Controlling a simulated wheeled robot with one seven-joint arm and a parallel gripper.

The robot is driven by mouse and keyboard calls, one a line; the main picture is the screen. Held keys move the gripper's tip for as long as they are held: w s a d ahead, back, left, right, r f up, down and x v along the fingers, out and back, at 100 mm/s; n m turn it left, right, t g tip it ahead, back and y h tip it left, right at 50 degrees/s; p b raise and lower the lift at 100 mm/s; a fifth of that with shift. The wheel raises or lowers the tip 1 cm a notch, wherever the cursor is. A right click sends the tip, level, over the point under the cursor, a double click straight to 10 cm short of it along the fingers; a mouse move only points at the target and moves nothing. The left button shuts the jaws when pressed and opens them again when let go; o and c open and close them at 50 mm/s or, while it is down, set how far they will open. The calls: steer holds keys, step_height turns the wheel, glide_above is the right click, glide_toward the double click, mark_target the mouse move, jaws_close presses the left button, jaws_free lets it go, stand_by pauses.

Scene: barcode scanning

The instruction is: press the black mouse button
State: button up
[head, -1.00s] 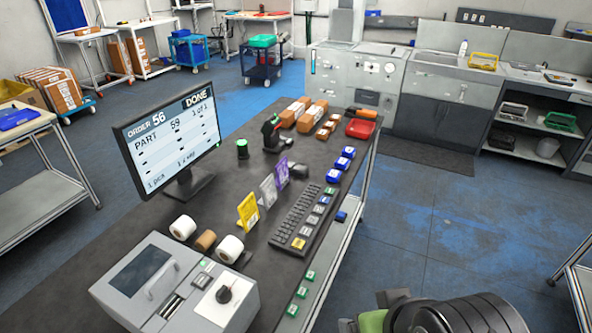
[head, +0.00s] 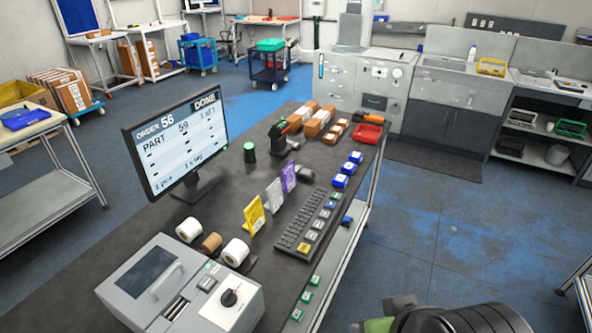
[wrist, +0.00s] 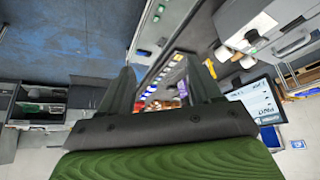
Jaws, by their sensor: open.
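A small dark rounded object (head: 303,173), which looks like the black mouse, lies on the dark workbench (head: 100,297) beyond the keyboard (head: 298,226). The purple card holder stands close to its left, and its button cannot be made out. My gripper (wrist: 163,78) shows in the wrist view with its two dark fingers spread and nothing between them. The bench items appear beyond the fingers, small and tilted, and I cannot pick out the mouse there. In the head view only my arm shows at the bottom right, apart from the bench.
A monitor (head: 178,145) reading "DONE" stands at the left of the bench. Blue floor (head: 430,230) right of the bench is free.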

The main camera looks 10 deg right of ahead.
jaws_close()
stand_by(1.4)
